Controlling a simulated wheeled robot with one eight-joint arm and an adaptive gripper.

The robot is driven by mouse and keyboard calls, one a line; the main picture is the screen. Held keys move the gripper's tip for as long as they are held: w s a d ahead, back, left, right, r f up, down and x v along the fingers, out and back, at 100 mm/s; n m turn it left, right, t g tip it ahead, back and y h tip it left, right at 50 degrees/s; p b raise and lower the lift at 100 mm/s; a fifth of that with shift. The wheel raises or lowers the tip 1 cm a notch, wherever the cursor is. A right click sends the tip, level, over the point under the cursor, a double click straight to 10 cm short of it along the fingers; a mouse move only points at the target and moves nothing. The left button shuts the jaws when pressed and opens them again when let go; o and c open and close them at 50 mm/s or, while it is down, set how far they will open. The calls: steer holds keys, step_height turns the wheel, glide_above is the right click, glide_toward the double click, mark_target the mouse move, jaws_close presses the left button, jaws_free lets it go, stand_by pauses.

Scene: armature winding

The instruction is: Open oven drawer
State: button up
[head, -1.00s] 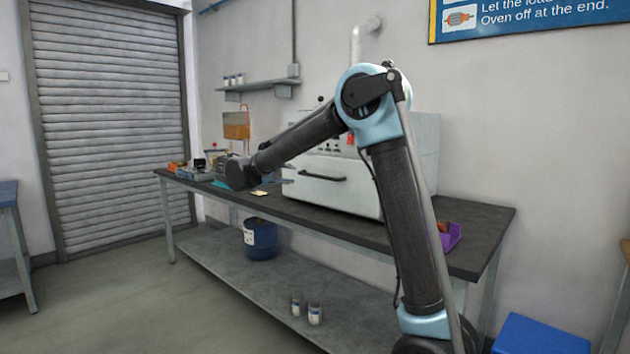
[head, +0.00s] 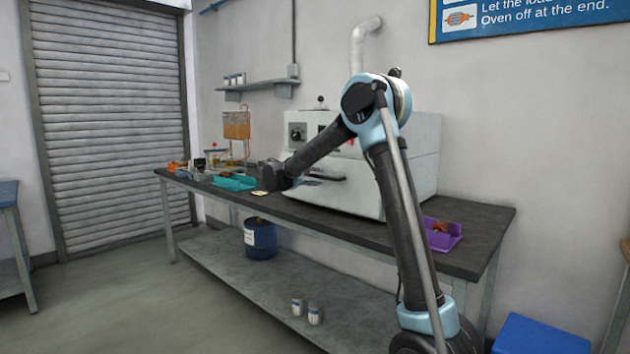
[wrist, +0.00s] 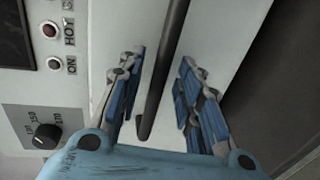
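The oven (head: 412,150) is a white box on the dark workbench. Its drawer front (wrist: 205,40) carries a dark bar handle (wrist: 165,65), which also shows in the head view (head: 325,177), partly hidden by my arm. The drawer looks shut. My gripper (wrist: 163,75) is open, with blue-padded fingers on either side of the handle in the wrist view. I see gaps between the handle and both fingers. I cannot tell how deep the handle lies between them. In the head view my gripper (head: 300,178) is at the left end of the handle.
The oven's control panel (wrist: 45,70) has a knob and buttons beside the drawer. On the bench (head: 370,232) are a teal tray (head: 234,183) to the left and a purple tray (head: 442,240) to the right. The floor in front is clear.

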steer(key=shift+w+d+f, duration=0.15)
steer(key=shift+w+d, duration=0.2)
steer(key=shift+w, duration=0.1)
jaws_close()
steer(key=shift+s, duration=0.1)
